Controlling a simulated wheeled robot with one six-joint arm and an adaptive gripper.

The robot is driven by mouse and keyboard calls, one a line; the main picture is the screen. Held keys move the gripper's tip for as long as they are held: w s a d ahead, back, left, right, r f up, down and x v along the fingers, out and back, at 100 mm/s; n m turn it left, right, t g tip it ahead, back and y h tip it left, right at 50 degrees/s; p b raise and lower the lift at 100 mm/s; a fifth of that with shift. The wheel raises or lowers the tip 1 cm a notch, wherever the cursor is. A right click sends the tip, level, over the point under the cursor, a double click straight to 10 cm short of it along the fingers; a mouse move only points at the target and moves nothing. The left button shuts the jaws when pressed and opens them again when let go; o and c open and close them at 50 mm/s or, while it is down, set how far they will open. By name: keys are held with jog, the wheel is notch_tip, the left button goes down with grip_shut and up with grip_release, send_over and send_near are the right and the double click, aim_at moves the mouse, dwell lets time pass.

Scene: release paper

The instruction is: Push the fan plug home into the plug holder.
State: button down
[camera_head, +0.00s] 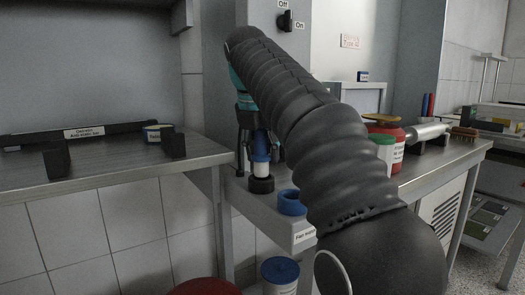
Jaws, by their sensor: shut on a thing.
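My gripper (259,148) points down over the narrow grey ledge between the two benches, shut on the fan plug. The fan plug (261,168) seems to be the upright piece with a blue upper body and a white lower part. Its lower end meets a black round socket (261,185) on the ledge, which looks like the plug holder. I cannot tell how deep the plug sits in it. A blue ring-shaped holder (292,203) stands to the right, nearer the camera, and looks empty. My dark arm hides part of the ledge's right side.
The left bench (105,176) carries a black rack and a small blue-yellow tin (157,132). A red jar (397,145) and a white green-lidded jar (383,152) stand on the right bench. A blue-lidded container (280,272) is below the ledge. An Off/On switch (285,20) is on the wall.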

aim_at(258, 139)
jog(key=shift+f+b, duration=0.95)
jog(key=shift+f, duration=0.7)
jog(key=shift+r+p, duration=0.2)
jog(key=shift+p, duration=0.15)
jog(key=shift+r+p, duration=0.5)
jog(key=shift+p, duration=0.05)
jog(key=shift+r+p, duration=1.1)
jog(key=shift+p, duration=0.6)
jog(key=shift+f+b, duration=0.85)
jog(key=shift+f, duration=1)
dwell(0.6)
jog(key=shift+c, duration=2.4)
grip_release()
jog(key=shift+v, duration=3.75)
